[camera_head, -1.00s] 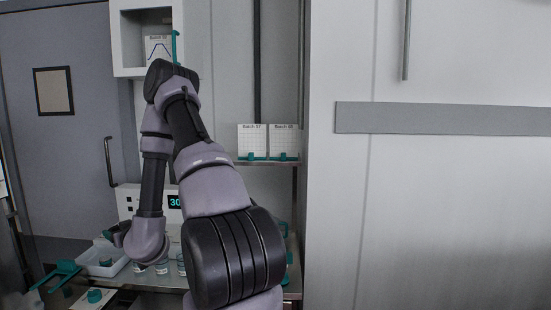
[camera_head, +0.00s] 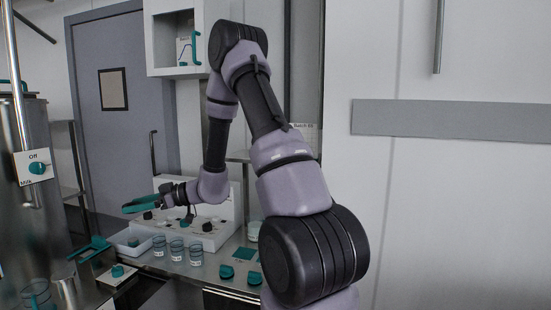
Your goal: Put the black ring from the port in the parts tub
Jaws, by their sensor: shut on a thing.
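My gripper (camera_head: 132,207), with teal fingers, points left in front of the white bench unit, above and slightly behind the white parts tub (camera_head: 121,249). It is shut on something. A small dark shape shows at its fingers, but it is too small to tell clearly as the black ring. The tub stands on the bench's left end and has a small dark item in it. The white unit (camera_head: 228,212) carries several dark round fittings; I cannot tell which is the port.
Several clear cups (camera_head: 177,250) stand right of the tub. A teal square (camera_head: 244,253) lies on the steel bench. A steel vat (camera_head: 30,140) with a teal knob stands at the left. A white open wall box (camera_head: 175,40) hangs above.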

